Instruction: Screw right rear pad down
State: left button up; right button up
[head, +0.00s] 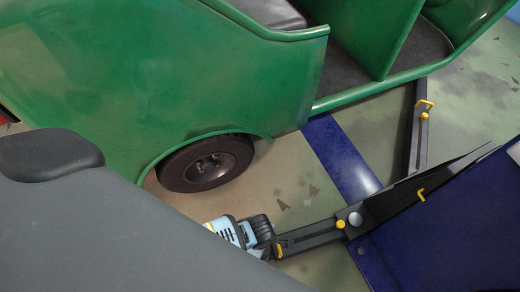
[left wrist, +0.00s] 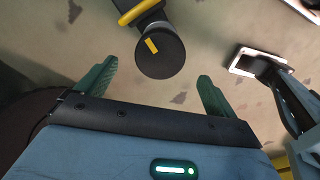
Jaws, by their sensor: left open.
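A round black pad (left wrist: 160,55) with a yellow mark shows in the left wrist view, at the end of a dark lift arm with a yellow handle (left wrist: 137,12). My left gripper (left wrist: 155,80) has its two green fingers spread wide. The pad lies between and just beyond the fingertips, with a clear gap on each side. In the head view my left gripper's light-blue body (head: 230,232) is near the end of the black lift arm (head: 312,236), partly hidden behind a grey part of mine. Its fingertips cannot be made out there. My right gripper is not in view.
The green rickshaw (head: 210,85) stands above, its wheel (head: 206,163) close to the lift arm. A blue lift plate (head: 440,235) and a second lift arm (head: 418,135) are on the right. A white-edged dark object (left wrist: 258,63) shows right of the pad.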

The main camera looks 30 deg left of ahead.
pick_arm(q)
notch_tip(320, 180, down, 7)
jog(key=b, duration=0.3)
jog(key=shift+b, duration=0.35)
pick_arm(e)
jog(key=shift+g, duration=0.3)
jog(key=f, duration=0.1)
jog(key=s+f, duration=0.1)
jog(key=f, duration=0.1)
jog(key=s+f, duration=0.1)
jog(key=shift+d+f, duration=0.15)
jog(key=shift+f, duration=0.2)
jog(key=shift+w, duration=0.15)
pick_arm(q)
jog(key=shift+c, duration=0.6)
jog(key=c, duration=0.9)
jog(key=shift+o, duration=0.2)
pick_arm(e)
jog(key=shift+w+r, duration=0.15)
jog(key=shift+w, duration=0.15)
pick_arm(q)
jog(key=shift+r+m, duration=0.1)
jog(key=shift+m, duration=0.3)
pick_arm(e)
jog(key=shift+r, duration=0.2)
